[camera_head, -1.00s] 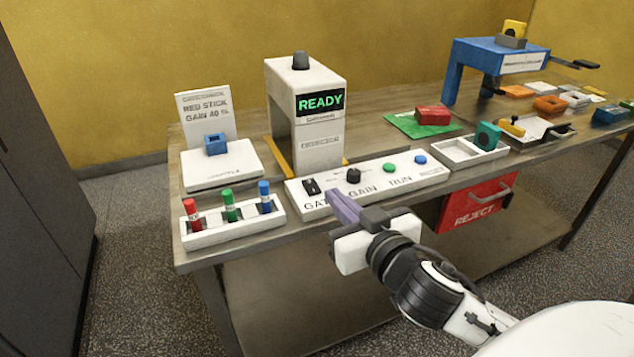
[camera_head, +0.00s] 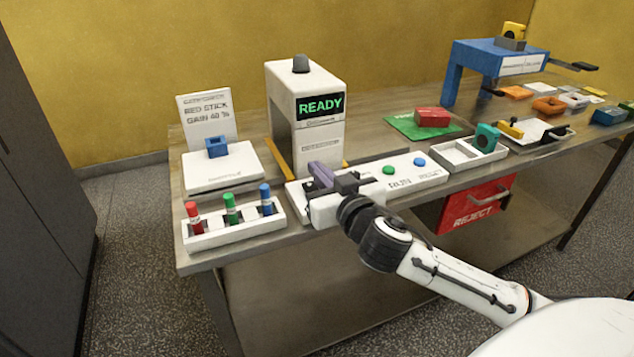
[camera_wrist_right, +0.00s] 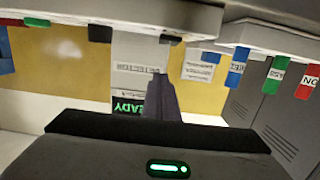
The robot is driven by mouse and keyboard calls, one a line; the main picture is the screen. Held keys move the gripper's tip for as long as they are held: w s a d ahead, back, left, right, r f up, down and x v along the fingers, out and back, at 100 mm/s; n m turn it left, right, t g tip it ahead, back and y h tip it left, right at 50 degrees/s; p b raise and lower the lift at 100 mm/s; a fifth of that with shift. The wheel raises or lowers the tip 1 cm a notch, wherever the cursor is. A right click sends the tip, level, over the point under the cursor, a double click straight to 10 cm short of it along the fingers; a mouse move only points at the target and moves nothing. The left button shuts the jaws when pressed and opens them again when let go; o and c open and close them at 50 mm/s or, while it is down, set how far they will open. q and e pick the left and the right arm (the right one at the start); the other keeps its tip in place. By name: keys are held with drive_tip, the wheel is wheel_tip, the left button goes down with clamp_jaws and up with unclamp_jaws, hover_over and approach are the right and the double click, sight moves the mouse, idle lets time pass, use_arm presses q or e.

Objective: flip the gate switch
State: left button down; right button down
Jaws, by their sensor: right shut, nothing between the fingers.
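The gate switch sits at the left end of the white control panel (camera_head: 430,174). My right gripper (camera_head: 318,168) is shut and empty, with its purple-grey fingers over that end of the panel. In the head view the gripper and its fingers largely hide the switch and the gain knob. In the right wrist view, which is upside down, the shut fingers (camera_wrist_right: 160,84) point ahead, and a small dark piece that looks like the switch (camera_wrist_right: 172,38) shows just beyond them. I cannot tell whether they touch. The switch's position is not clear. My left gripper is not in view.
A white scanner with a READY display (camera_head: 320,103) stands behind the panel. A tray of red, green and blue sticks (camera_head: 240,226) is at its left. Green (camera_head: 389,170) and blue (camera_head: 420,162) buttons lie right of my gripper. A red reject bin (camera_head: 470,205) hangs below.

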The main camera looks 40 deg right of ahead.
sight(316, 188)
drive_tip(key=shift+w+d+f+b, duration=0.15)
drive_tip(key=shift+w+f, duration=0.1)
drive_tip(key=shift+f, duration=0.8)
drive_tip(key=shift+w+a+f+b, duration=0.1)
drive_tip(key=shift+w+f+b, duration=0.1)
drive_tip(key=shift+f, duration=0.8)
drive_tip(key=shift+w+f+b, duration=0.1)
drive_tip(key=shift+f+b, duration=0.25)
drive_tip(key=shift+f, duration=0.05)
drive_tip(key=shift+r+p, duration=0.45)
drive_tip(key=shift+r, duration=0.1)
drive_tip(key=r+p, duration=0.4)
drive_tip(key=shift+w+d+r, duration=0.1)
drive_tip(key=shift+w, duration=0.15)
drive_tip(key=shift+s+a+f+b, duration=0.15)
drive_tip(key=shift+s+b, duration=0.15)
drive_tip(key=shift+s, duration=0.15)
drive_tip(key=shift+s+a+f+b, duration=0.15)
drive_tip(key=shift+s+b, duration=0.1)
drive_tip(key=shift+s, duration=0.15)
drive_tip(key=s+a+r, duration=0.1)
drive_tip(key=s+r, duration=0.2)
drive_tip(key=s, duration=0.4)
drive_tip(key=shift+s+a, duration=0.2)
drive_tip(key=shift+a, duration=0.05)
